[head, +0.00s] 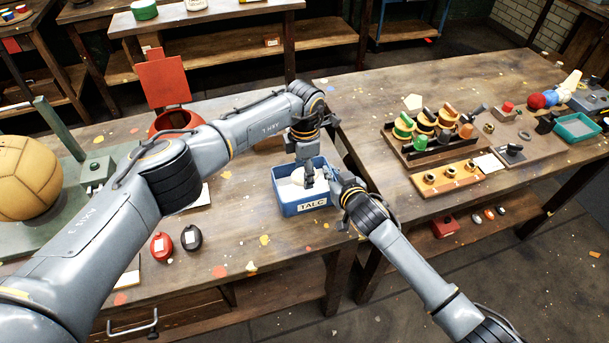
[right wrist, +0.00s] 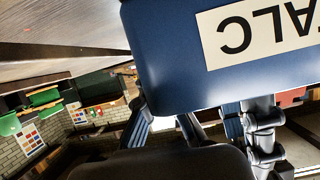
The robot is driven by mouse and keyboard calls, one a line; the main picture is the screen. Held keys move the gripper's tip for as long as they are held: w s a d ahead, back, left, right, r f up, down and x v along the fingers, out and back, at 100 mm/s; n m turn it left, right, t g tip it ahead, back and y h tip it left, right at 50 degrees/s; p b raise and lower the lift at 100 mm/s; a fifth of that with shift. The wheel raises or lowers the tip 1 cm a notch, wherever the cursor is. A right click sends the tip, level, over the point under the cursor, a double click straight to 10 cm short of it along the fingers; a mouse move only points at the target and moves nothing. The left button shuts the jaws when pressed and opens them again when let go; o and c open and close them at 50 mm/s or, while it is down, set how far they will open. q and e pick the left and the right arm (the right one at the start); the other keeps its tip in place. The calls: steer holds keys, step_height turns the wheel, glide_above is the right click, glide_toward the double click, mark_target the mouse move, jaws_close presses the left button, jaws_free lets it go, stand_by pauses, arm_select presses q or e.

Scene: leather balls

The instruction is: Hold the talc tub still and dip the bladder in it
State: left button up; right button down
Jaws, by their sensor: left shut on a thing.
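The blue talc tub (head: 284,199) stands on the near table by its right edge, with white powder (head: 290,188) inside and a TALC label on its front. My left gripper (head: 307,178) comes down over the tub's back side and is shut there, apparently on the tub's wall; the exact grip is partly hidden. My right gripper (head: 333,176) is at the tub's right rim. Its fingers are too small and dark to read. The blue tub (right wrist: 170,60) fills the upper right wrist view, upside down. I cannot make out a bladder for certain.
A red oval thing (head: 161,246) and a black one (head: 192,237) lie left of the tub. A tan ball (head: 27,178) sits on a green stand at far left. A red pot (head: 176,121) stands behind my left arm. The right table holds a rack (head: 430,150).

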arm_select(q)
steer(key=shift+r, duration=2.65)
arm_select(e)
steer(key=c, duration=1.4)
jaws_free()
steer(key=shift+c, duration=0.2)
steer(key=v, duration=1.2)
